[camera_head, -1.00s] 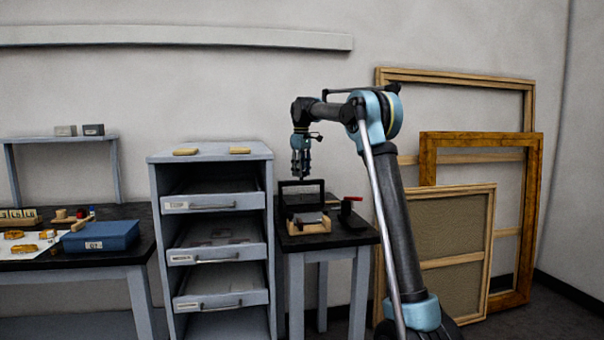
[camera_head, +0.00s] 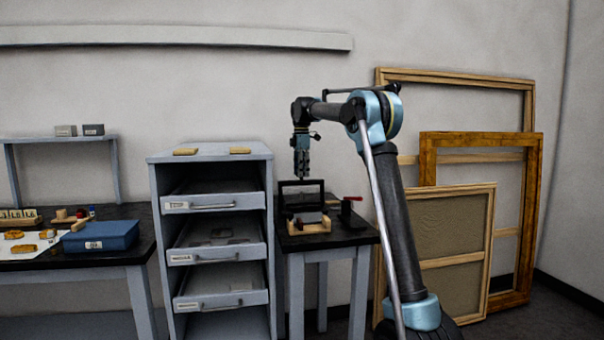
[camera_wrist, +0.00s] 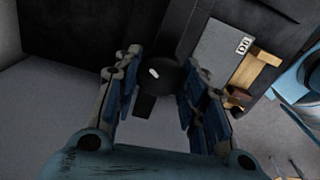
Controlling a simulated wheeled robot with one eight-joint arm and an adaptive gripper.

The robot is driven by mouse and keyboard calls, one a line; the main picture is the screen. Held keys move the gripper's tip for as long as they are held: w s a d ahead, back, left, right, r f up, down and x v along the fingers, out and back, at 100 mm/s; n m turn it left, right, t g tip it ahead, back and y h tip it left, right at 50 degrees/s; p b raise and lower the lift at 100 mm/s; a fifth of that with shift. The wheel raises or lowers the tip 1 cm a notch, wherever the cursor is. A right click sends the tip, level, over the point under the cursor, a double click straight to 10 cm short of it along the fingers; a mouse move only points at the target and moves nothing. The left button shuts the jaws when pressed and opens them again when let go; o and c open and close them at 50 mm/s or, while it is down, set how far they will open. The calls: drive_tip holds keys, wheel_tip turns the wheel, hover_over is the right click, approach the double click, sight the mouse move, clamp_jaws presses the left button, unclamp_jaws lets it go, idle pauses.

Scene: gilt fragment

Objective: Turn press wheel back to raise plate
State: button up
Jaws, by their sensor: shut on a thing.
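The press stands on the small black-topped table in the head view, with a dark upright frame (camera_head: 286,194) and a grey plate (camera_head: 308,217) over a light wooden piece (camera_head: 312,227). My gripper (camera_head: 301,175) points straight down at the top of the press frame. The grey plate (camera_wrist: 222,50) and wooden piece (camera_wrist: 262,68) show at the upper right there. Contact at the fingertips is partly hidden.
A red-handled tool (camera_head: 347,209) stands right of the press on the black tabletop (camera_head: 345,237). A grey drawer cabinet (camera_head: 211,152) stands close on the left, its drawers partly open. Wooden frames (camera_head: 480,140) lean on the wall at right.

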drive_tip(key=shift+w+n, duration=0.15)
drive_tip(key=shift+n, duration=1.05)
drive_tip(key=o, duration=1.1)
drive_tip(key=shift+c, duration=0.2)
wheel_tip(320, 180, up, 12)
